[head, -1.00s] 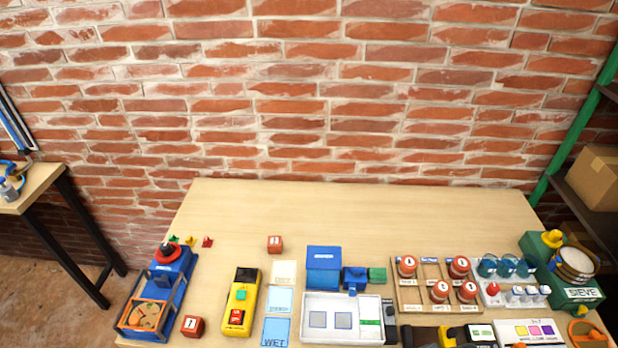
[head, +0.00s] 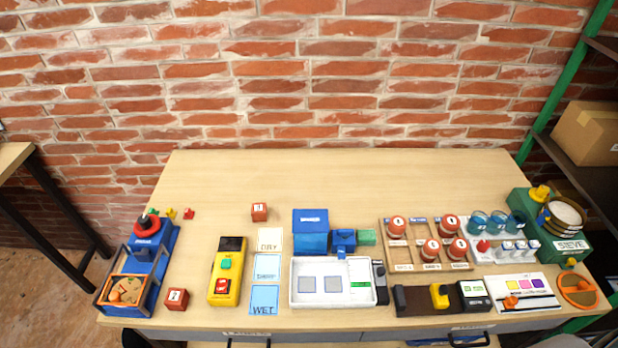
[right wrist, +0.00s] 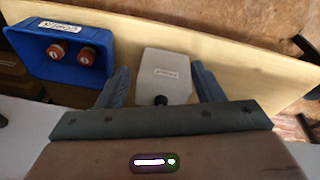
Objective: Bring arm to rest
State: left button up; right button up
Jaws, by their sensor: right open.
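My right gripper (right wrist: 161,68) shows in the right wrist view, with its two blue-grey fingers spread apart. It is open and nothing is clamped between the fingers. Neither gripper shows in the head view, and my left gripper is not in view at all.
The wooden table (head: 350,175) has a clear back strip. Its front holds a yellow control box (head: 228,270), a white tray (head: 333,301), a jar rack (head: 410,262) and a green sieve unit (head: 570,240). A blue bin (right wrist: 40,60) with two red-lidded jars shows in the right wrist view.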

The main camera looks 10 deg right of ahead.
jog(key=s+f+b, duration=0.2)
jog(key=s+f, duration=0.7)
jog(key=f, duration=0.4)
jog(key=s+d+f+g+b, duration=0.1)
jog(key=s+f+b, duration=0.2)
jog(key=s+f, duration=0.6)
notch_tip(320, 180, down, 4)
jog(key=shift+d+f, duration=0.1)
jog(key=shift+d, duration=0.05)
jog(key=shift+s, duration=0.1)
